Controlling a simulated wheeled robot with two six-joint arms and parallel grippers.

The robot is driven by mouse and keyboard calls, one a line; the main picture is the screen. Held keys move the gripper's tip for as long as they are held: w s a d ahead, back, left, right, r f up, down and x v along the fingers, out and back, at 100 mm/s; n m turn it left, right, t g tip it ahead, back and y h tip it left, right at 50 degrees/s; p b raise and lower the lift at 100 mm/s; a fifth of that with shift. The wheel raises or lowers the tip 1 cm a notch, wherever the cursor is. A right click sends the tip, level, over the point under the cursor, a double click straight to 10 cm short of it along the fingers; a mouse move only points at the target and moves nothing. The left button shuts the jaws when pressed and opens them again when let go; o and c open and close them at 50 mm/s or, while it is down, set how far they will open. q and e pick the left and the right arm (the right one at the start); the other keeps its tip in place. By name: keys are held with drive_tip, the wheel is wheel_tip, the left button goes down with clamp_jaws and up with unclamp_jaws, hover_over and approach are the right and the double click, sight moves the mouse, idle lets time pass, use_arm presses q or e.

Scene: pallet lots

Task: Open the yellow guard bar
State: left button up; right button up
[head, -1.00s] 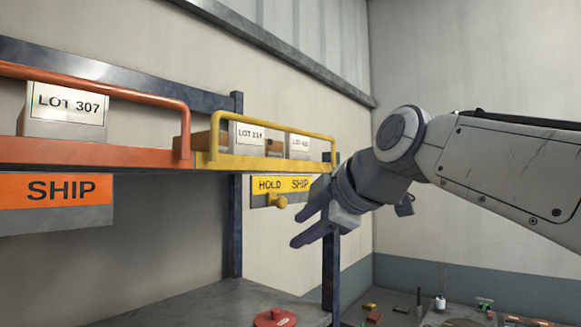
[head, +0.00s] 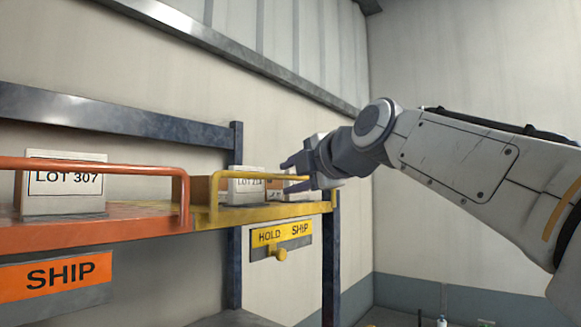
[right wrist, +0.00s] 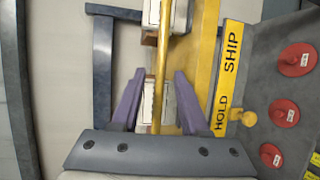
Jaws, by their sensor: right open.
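The yellow guard bar (head: 214,193) runs along the front of the yellow shelf section, in its raised rail position above the shelf edge. In the right wrist view the bar (right wrist: 160,55) passes between my two purple fingers. My right gripper (head: 288,175) is open at the right part of the bar, with a finger on either side of it in the wrist view (right wrist: 159,76). I cannot tell whether either finger touches it. White lot boxes (head: 246,186) stand behind the bar, partly hidden by the gripper. My left gripper is not in view.
A HOLD/SHIP sign (head: 281,233) with a yellow knob (head: 278,253) hangs below the yellow shelf. An orange bar (head: 100,167) fronts the left shelf section and its LOT 307 box (head: 62,192).

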drive_tip(key=shift+w+a+f, duration=0.15)
drive_tip(key=shift+w+a, duration=0.15)
drive_tip(key=shift+w, duration=0.15)
clamp_jaws()
drive_tip(key=shift+f, duration=0.1)
idle(1.1)
